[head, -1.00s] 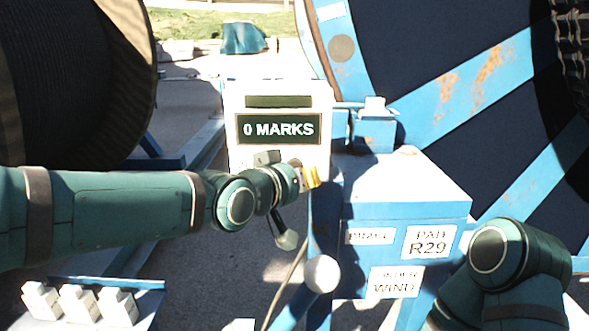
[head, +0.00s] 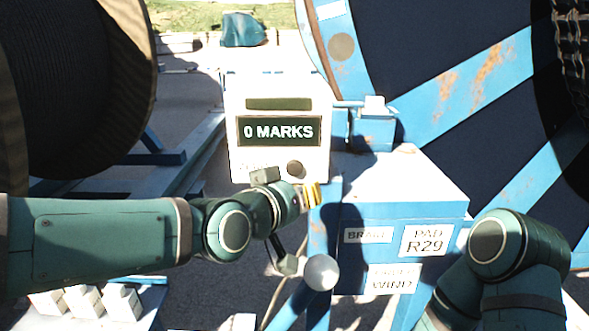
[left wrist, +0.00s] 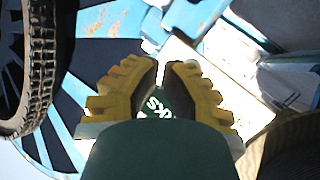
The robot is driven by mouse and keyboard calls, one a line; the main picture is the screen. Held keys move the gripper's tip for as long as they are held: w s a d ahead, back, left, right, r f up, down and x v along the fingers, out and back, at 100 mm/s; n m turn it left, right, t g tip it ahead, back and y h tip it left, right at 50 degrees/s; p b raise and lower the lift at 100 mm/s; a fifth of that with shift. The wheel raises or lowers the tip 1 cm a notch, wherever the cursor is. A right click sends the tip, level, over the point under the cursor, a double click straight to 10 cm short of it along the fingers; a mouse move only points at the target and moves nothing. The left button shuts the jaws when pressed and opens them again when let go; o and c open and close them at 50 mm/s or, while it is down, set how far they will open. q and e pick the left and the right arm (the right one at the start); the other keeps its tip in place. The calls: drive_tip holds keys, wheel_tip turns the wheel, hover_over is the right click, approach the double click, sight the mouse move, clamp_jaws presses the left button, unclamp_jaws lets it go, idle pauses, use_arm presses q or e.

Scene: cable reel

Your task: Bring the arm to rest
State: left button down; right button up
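My left arm comes in from the left of the head view. Its gripper (head: 312,195) has yellow fingers and hangs in front of and below the white display box (head: 279,90), which reads "0 MARKS". In the left wrist view the two yellow fingers (left wrist: 162,66) stand a little apart with nothing between them; part of the dark display shows through the gap. A dark round knob (head: 295,169) on the box is visible just above the gripper. My right arm shows only a bent part at the lower right; its gripper is out of view.
A blue cabinet (head: 400,215) with labels, including "PAD R29", stands right of the left gripper. A lever with a white ball (head: 321,272) is below it. A large blue reel (head: 440,95) is behind, a dark drum (head: 75,90) at left, white blocks (head: 84,301) at lower left.

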use_arm(q)
drive_tip(key=a+f+g+y, duration=0.1)
drive_tip(key=a+f, duration=0.2)
drive_tip(key=f, duration=0.7)
drive_tip(key=a+f+n+g+y, duration=0.1)
drive_tip(key=a+f+g+y, duration=0.1)
drive_tip(key=f, duration=0.9)
drive_tip(key=a+f+n+g+y, duration=0.1)
drive_tip(key=a+f+g, duration=0.1)
drive_tip(key=f, duration=0.9)
drive_tip(key=shift+w+a+y, duration=0.15)
drive_tip(key=shift+a+y, duration=0.15)
drive_tip(key=shift+a, duration=0.55)
drive_tip(key=s+a+f+n+g, duration=0.2)
drive_tip(key=s+a+f+g, duration=0.15)
drive_tip(key=s+f, duration=0.75)
drive_tip(key=s+a+f+n+g, duration=0.15)
drive_tip(key=s+f+g, duration=0.25)
drive_tip(key=s+f, duration=0.75)
drive_tip(key=w+d+r+m+t, duration=0.1)
drive_tip(key=w+d+r+m, duration=0.1)
drive_tip(key=w+r, duration=0.3)
drive_tip(key=shift+w+d+t, duration=0.15)
drive_tip(key=shift+w+t, duration=0.2)
drive_tip(key=shift+w, duration=0.3)
drive_tip(key=shift+r, duration=0.1)
